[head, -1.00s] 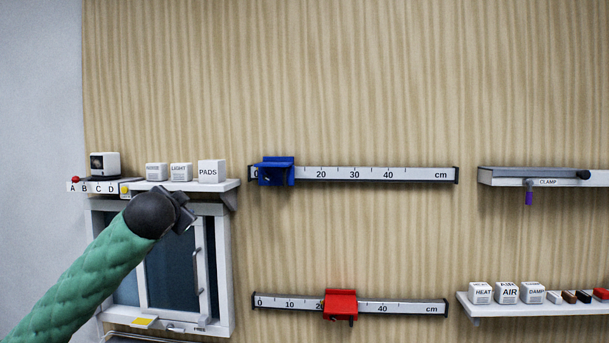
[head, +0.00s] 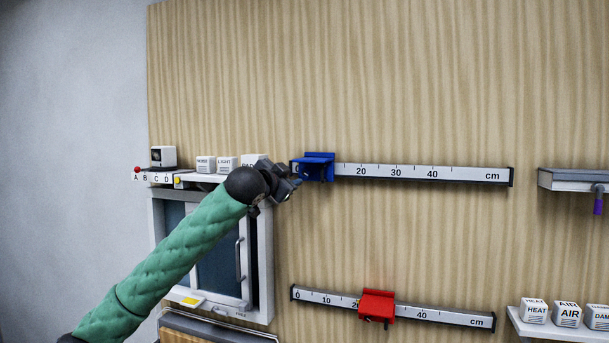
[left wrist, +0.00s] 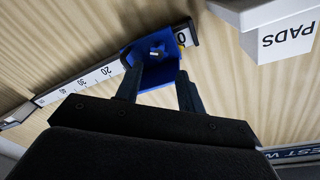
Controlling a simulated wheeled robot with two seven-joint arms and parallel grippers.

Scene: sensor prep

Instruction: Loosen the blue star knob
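The blue carriage (head: 319,166) sits near the zero end of the upper ruler rail (head: 420,173). It also shows in the left wrist view (left wrist: 158,72), just beyond my fingertips. The star knob cannot be told apart from the blue carriage; its shape is too small or hidden. My left gripper (head: 291,181) is just left of the carriage in the head view. In the left wrist view its two dark fingers (left wrist: 158,88) stand apart with the lower blue part between their lines of sight. They look empty, and contact cannot be told. My right gripper is not in view.
A lower rail (head: 450,316) carries a red carriage (head: 377,306). A shelf with white blocks (head: 227,163) is close left of my left gripper, above a framed sliding window (head: 262,255). The PADS block (left wrist: 287,30) is near in the wrist view. Open wood panel lies between the rails.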

